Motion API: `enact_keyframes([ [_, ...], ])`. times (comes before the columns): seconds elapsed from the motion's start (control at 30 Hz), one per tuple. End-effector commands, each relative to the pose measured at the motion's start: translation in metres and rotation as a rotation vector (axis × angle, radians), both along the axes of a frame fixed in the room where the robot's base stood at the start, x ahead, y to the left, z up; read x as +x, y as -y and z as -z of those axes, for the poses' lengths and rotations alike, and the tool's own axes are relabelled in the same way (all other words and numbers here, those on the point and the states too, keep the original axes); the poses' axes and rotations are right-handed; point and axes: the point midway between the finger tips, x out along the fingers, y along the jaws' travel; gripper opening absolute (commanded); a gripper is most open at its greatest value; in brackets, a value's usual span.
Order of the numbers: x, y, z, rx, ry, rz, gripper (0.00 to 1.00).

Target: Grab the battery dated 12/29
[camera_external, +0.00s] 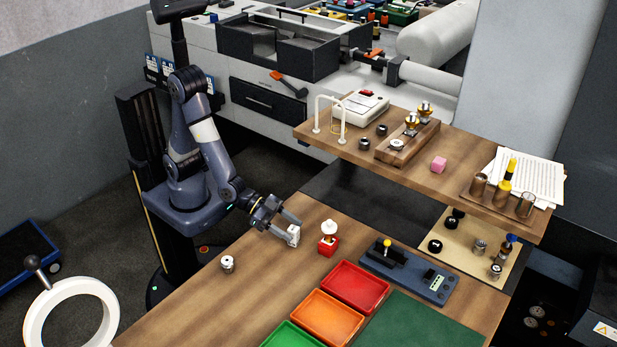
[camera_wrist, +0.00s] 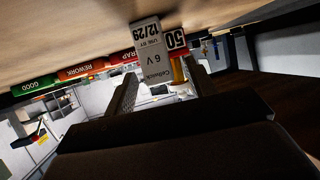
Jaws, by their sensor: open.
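The battery (camera_external: 293,236) is a small pale grey-white block standing on the wooden bench. In the wrist view the battery (camera_wrist: 151,52) appears upside down, and its label reads 6 V and 12/29. My gripper (camera_external: 283,226) is low over the bench with its fingers around the battery. In the wrist view my gripper (camera_wrist: 160,76) is open, with one finger on each side of the battery. I cannot tell whether either finger touches it.
Red (camera_external: 355,287), orange (camera_external: 327,318) and green (camera_external: 292,337) trays lie nearer the front. A small metal cylinder (camera_external: 227,264) stands left. Bare bench lies between.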

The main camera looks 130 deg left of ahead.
Motion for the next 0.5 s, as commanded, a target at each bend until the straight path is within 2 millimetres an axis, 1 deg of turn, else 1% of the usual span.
enact_keyframes([
  [0.1, 0.011, -0.002, 0.004, 0.000, 0.000, 0.000, 0.53],
  [0.2, 0.015, -0.004, 0.006, -0.001, 0.000, -0.001, 0.53],
  [0.47, 0.016, -0.004, 0.007, -0.001, 0.001, 0.000, 0.53],
  [0.5, 0.016, -0.004, 0.007, -0.001, 0.001, 0.000, 0.49],
])
